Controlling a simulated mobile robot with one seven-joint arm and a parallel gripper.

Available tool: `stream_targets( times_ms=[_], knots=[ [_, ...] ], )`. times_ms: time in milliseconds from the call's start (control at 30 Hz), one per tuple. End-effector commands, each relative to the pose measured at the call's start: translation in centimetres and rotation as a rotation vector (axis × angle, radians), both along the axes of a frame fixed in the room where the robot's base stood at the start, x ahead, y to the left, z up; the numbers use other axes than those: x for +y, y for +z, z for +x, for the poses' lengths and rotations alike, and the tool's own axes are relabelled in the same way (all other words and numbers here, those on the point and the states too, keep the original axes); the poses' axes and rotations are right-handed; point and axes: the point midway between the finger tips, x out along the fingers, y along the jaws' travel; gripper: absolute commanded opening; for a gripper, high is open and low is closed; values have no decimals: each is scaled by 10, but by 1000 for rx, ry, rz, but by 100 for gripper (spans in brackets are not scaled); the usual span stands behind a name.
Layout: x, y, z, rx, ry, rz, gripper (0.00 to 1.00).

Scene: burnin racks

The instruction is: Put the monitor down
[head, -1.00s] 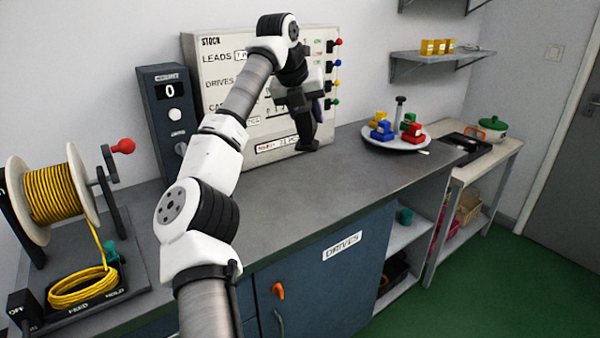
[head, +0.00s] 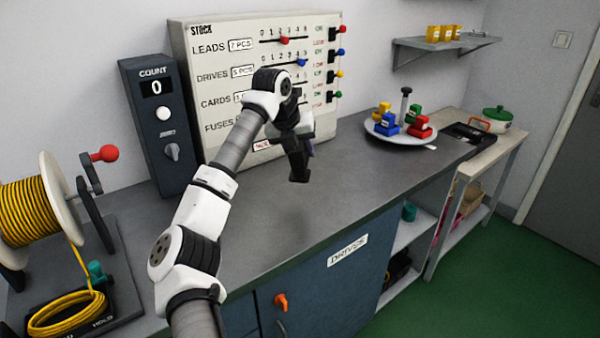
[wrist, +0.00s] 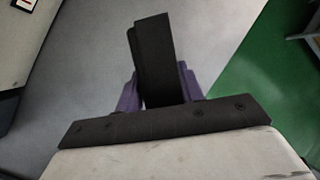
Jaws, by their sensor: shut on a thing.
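The monitor (head: 298,164) is a small black thing hanging below my gripper (head: 304,143), over the grey worktop (head: 345,190). A faint dark shadow lies on the worktop below it, and a gap seems to show between them. In the wrist view the monitor (wrist: 154,60) is a black slab standing out between the purple fingers of my gripper (wrist: 158,92), which are shut on it. Its screen face cannot be made out, and part of it is hidden by the fingers and the dark bar of the hand.
A stock board (head: 240,70) with sliders and a count box (head: 158,125) stand along the wall. A cable reel (head: 35,220) is at the left. A round tray (head: 385,138) with coloured blocks is at the right. The worktop's middle is clear.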

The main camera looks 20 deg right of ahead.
Motion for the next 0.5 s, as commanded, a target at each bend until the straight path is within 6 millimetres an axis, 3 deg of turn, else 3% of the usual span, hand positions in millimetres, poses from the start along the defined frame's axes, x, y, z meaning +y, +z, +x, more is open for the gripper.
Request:
stream_targets(
  times_ms=[100,500],
  knots=[
    [0,-22,-1,1,-1,-2,0],
    [0,-62,0,2,1,-2,0]
  ],
)
